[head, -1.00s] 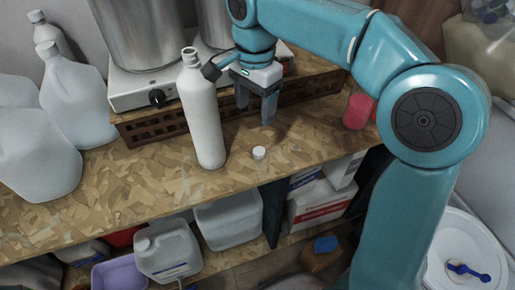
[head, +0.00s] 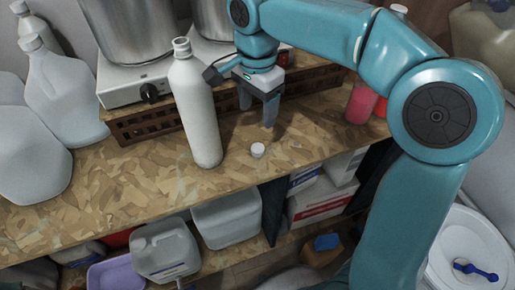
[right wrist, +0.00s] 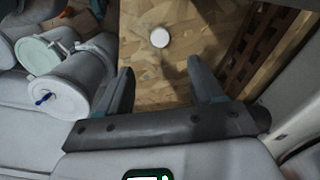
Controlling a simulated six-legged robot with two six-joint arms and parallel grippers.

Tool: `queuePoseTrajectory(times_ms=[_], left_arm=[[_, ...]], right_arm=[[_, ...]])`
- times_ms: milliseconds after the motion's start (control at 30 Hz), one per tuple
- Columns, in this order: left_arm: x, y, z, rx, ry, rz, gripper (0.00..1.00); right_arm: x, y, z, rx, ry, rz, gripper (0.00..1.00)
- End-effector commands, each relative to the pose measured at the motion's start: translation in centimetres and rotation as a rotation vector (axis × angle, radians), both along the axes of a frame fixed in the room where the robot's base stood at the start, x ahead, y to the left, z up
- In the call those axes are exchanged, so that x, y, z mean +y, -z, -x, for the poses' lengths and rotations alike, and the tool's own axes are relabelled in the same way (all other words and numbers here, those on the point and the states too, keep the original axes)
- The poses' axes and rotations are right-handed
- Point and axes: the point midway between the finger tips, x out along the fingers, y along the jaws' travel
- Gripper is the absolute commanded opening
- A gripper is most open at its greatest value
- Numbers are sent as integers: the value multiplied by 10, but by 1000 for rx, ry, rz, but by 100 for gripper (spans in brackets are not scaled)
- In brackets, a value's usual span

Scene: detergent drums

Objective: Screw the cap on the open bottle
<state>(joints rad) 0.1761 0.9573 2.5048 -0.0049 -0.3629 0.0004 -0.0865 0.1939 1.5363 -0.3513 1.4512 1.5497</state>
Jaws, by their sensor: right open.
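A tall white bottle (head: 197,112) stands upright on the wood-chip shelf board, left of my right gripper. No separate cap shows on its neck. A small round white cap (head: 258,150) lies on the board to the right of the bottle's base. My right gripper (head: 257,114) is open and empty, pointing down, above and behind the cap. In the right wrist view the gripper (right wrist: 159,68) shows two spread fingers, with the cap (right wrist: 160,37) beyond their tips, roughly centred between them and touching neither. My left gripper is not in view.
A hotplate (head: 133,82) with steel pots stands behind the bottle, along a dark slatted crate (head: 155,126). White jugs (head: 65,95) crowd the left. A pink bottle (head: 360,103) stands at the right. The board's front edge is near the cap; its front left is clear.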

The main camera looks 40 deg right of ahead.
Motion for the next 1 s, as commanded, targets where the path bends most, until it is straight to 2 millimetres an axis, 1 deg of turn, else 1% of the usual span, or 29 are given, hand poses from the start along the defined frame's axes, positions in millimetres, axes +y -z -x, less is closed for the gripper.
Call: queuePoseTrajectory(times_ms=[33,100,200,300,433,767,867,1000], left_arm=[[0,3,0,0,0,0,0],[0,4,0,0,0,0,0],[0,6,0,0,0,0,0],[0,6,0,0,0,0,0],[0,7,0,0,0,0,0],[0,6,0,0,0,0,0],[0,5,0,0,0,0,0],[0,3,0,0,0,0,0]], right_arm=[[-1,13,1,5,0,1,67],[-1,29,0,5,0,0,67],[-1,48,0,4,0,0,67],[-2,62,-2,3,0,0,67],[-2,71,-2,1,1,0,67],[-2,73,-2,0,0,0,67],[-2,83,-1,3,0,0,67],[-1,106,0,3,1,-1,67]])
